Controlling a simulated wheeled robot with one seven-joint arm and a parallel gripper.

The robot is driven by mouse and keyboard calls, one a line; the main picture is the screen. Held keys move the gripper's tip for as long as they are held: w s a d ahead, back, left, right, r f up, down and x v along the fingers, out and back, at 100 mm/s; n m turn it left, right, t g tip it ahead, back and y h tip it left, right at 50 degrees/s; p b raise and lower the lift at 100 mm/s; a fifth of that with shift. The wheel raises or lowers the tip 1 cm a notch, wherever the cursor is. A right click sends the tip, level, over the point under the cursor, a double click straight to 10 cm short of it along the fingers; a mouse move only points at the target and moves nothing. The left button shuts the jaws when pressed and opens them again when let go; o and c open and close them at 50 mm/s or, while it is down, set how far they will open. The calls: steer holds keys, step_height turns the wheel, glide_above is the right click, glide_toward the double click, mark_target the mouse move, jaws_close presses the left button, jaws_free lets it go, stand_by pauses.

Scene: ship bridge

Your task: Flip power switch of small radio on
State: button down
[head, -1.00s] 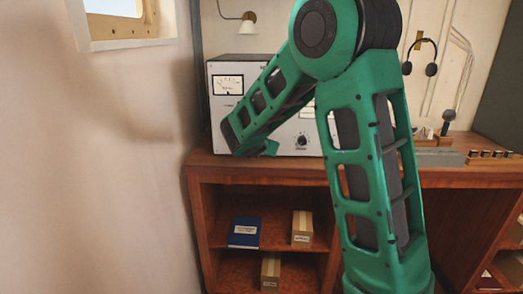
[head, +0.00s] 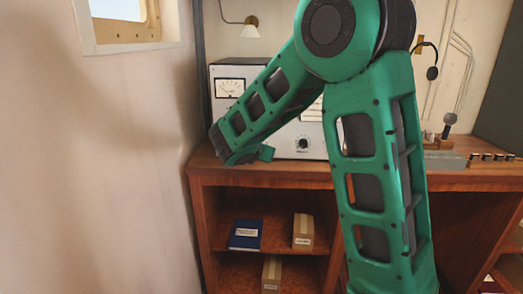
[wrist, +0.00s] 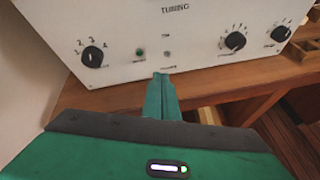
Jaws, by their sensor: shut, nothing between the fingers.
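The small radio (head: 228,72) is a pale box with a meter, standing on the wooden desk; my arm hides much of its front in the head view. In the wrist view the radio front (wrist: 200,40) shows a "TUNING" label, dark knobs, a green lamp (wrist: 139,53) and a small power switch (wrist: 167,53) right of the lamp. The switch's lever position is too small to tell. My gripper (wrist: 161,77) is shut and empty, its green fingers pointing at the radio just below the switch. I cannot tell whether they touch. In the head view the gripper (head: 267,153) is low before the radio.
The wooden desk (head: 300,176) has open shelves below with a blue book (head: 246,235) and cartons (head: 303,230). A wall is close on the left. A microphone (head: 449,121) and a grey panel stand to the right. A lamp (head: 250,26) hangs above.

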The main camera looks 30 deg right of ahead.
steer(key=s+a+r, duration=0.2)
steer(key=s+r, duration=0.1)
steer(key=r, duration=0.4)
steer(key=shift+s+a, duration=0.15)
steer(key=shift+s, duration=0.1)
steer(key=shift+r, duration=0.1)
steer(key=s+d+f+m+g+y, duration=0.1)
steer(key=s+d+f+m+g, duration=0.3)
steer(key=s+m, duration=0.45)
steer(key=s+d+f+m+g+y, duration=0.15)
steer(key=s+d+f+m, duration=0.25)
steer(key=s+d+m, duration=0.45)
steer(key=s+a+f+m+g+y, duration=0.1)
steer(key=s+a+m, duration=0.1)
steer(key=s+m, duration=0.3)
steer(key=s+a+f+m+g+y, duration=0.2)
steer(key=s+m, duration=0.3)
steer(key=s, duration=0.7)
steer(key=s+a+f+m+g+y, duration=0.2)
steer(key=s+m, duration=0.3)
steer(key=s, duration=0.3)
steer(key=shift+s+a, duration=0.15)
steer(key=shift+a, duration=0.35)
steer(key=shift+f, duration=0.1)
